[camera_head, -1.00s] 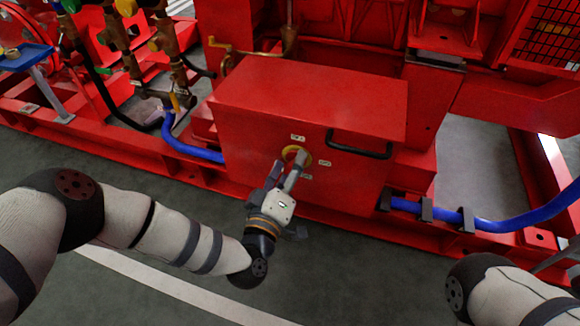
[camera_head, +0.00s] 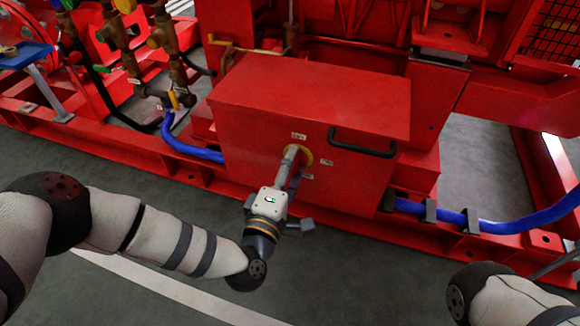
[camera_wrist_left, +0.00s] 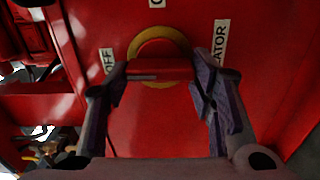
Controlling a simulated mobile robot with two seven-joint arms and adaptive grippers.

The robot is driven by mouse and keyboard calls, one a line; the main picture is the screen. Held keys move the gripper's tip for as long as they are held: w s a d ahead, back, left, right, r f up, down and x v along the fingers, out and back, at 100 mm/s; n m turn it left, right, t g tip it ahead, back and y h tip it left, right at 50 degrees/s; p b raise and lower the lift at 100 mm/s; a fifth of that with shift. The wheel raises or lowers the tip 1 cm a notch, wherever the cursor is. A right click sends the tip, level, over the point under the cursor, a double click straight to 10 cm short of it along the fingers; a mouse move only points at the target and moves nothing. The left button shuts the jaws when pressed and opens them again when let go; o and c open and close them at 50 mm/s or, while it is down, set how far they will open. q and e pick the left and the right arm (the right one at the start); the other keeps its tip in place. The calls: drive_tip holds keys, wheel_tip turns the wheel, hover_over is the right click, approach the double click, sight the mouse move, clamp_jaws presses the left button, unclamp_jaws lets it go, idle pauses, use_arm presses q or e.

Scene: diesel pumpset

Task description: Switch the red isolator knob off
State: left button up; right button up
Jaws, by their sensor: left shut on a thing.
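The red isolator knob (camera_wrist_left: 160,68) shows in the left wrist view as a red bar before a yellow ring (camera_wrist_left: 160,45). The bar lies between the OFF label (camera_wrist_left: 108,60) and a label ending in LATOR (camera_wrist_left: 220,42). A pale line marks the bar's OFF side. My left gripper (camera_wrist_left: 160,76) is shut on the knob, one finger at each end of the bar. In the head view, the left gripper (camera_head: 292,158) is at the front of the red box (camera_head: 260,125) and hides most of the knob. My right gripper is out of view.
A black handle (camera_head: 362,148) sticks out of the box, up and right of the knob. Blue hoses (camera_head: 190,150) run at both sides of the box, and the red base frame (camera_head: 345,218) runs below it.

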use_arm(q)
drive_tip(key=shift+s, duration=0.1)
idle(0.3)
drive_tip(key=o, duration=1.2)
drive_tip(key=shift+c, duration=0.2)
drive_tip(key=v, duration=1.2)
